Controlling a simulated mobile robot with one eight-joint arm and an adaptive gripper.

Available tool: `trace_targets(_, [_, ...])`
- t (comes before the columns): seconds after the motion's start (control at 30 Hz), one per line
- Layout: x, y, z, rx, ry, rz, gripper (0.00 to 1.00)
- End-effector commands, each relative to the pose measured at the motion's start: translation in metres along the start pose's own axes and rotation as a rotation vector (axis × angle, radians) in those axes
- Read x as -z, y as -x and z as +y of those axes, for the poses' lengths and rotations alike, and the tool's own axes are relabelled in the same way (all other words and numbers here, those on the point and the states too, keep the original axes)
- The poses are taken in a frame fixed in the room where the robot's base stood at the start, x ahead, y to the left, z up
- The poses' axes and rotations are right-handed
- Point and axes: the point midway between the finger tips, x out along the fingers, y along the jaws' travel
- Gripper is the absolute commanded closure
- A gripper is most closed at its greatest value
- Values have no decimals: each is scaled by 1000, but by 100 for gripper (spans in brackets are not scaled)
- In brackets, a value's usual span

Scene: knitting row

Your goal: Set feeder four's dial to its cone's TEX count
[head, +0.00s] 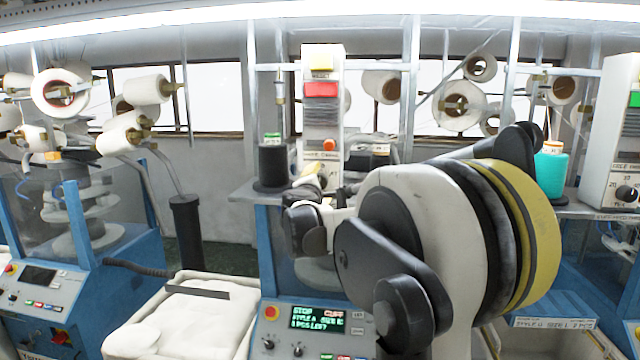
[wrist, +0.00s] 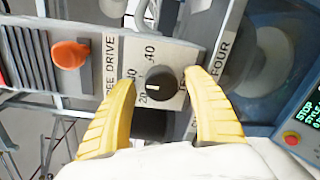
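In the wrist view, a black dial knob (wrist: 161,84) sits on a white plate marked 20, 30 and 40. Its white pointer line points left, roughly between 20 and 30. My gripper (wrist: 161,80) has its two yellow fingers open on either side of the knob; I cannot tell if they touch it. A "FOUR" label (wrist: 221,48) is beside the plate. In the head view, my arm hides the dial, below the white feeder tower (head: 322,105). A black cone (head: 273,168) with a green-and-white top stands left of the tower; its TEX count is unreadable.
An orange knob (wrist: 70,54) is left of the dial. A teal cone (head: 551,174) stands to the right beside another tower (head: 621,120). A padded white bin (head: 190,315) stands at the lower left.

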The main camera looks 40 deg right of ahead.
Motion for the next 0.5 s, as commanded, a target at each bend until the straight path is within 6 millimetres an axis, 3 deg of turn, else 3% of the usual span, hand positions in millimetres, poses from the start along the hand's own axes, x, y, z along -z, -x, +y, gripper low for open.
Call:
trace_targets(0.27, [0, 7, 0, 0, 0, 0, 38])
trace_targets(0.5, [1, 54, 0, -1, 1, 2, 38])
